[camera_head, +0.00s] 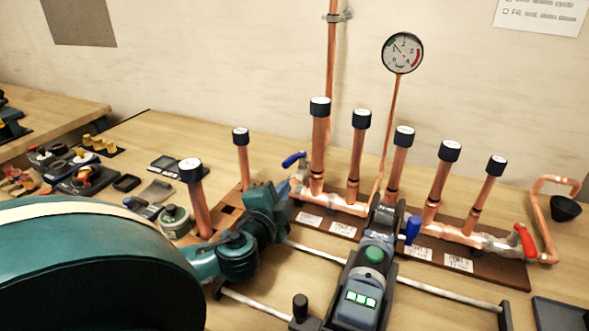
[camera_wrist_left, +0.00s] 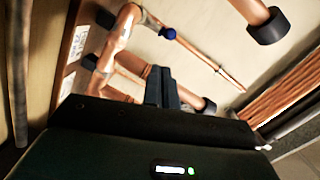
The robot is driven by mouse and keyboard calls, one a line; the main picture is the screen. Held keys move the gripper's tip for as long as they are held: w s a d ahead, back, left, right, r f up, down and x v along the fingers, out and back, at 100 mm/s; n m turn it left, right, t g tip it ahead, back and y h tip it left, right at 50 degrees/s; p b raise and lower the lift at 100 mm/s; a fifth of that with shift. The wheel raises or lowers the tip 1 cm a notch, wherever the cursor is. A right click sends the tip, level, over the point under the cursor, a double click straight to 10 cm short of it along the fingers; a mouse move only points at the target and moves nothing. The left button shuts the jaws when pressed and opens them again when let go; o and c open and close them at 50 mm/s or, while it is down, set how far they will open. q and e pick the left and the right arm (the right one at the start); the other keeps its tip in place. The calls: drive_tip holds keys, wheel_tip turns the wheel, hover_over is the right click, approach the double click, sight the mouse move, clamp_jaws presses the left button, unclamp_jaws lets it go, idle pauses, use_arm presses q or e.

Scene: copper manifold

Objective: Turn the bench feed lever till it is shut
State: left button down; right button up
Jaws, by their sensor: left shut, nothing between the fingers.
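Three levers show on the copper manifold: a blue lever (camera_head: 293,159) at its left end, a second blue lever (camera_head: 412,230) near the middle, and a red lever (camera_head: 525,240) at its right end. The labels are too small to tell which is the bench feed lever. My left gripper (camera_head: 280,200) is shut and empty, just in front of the manifold's left end, below the left blue lever and apart from it. In the left wrist view its closed fingers (camera_wrist_left: 162,88) point toward copper pipes, with a blue part (camera_wrist_left: 168,33) beyond. My right gripper is not in view.
Upright copper pipes with dark caps (camera_head: 360,117) stand along the manifold board (camera_head: 510,270). A device with a green display (camera_head: 375,255) stands on rails in front. A gauge (camera_head: 402,53) rises behind. Small tools (camera_head: 85,178) lie on the left. A dark funnel (camera_head: 566,208) is at right.

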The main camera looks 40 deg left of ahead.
sight(294, 158)
use_arm(q)
drive_tip(key=shift+m, duration=0.9)
drive_tip(key=x, duration=0.3)
drive_tip(key=p+x, duration=0.1)
drive_tip(key=x, duration=0.5)
drive_tip(key=shift+w+a+r, duration=0.2)
drive_tip(key=shift+a+r, duration=0.05)
drive_tip(key=shift+a, duration=0.05)
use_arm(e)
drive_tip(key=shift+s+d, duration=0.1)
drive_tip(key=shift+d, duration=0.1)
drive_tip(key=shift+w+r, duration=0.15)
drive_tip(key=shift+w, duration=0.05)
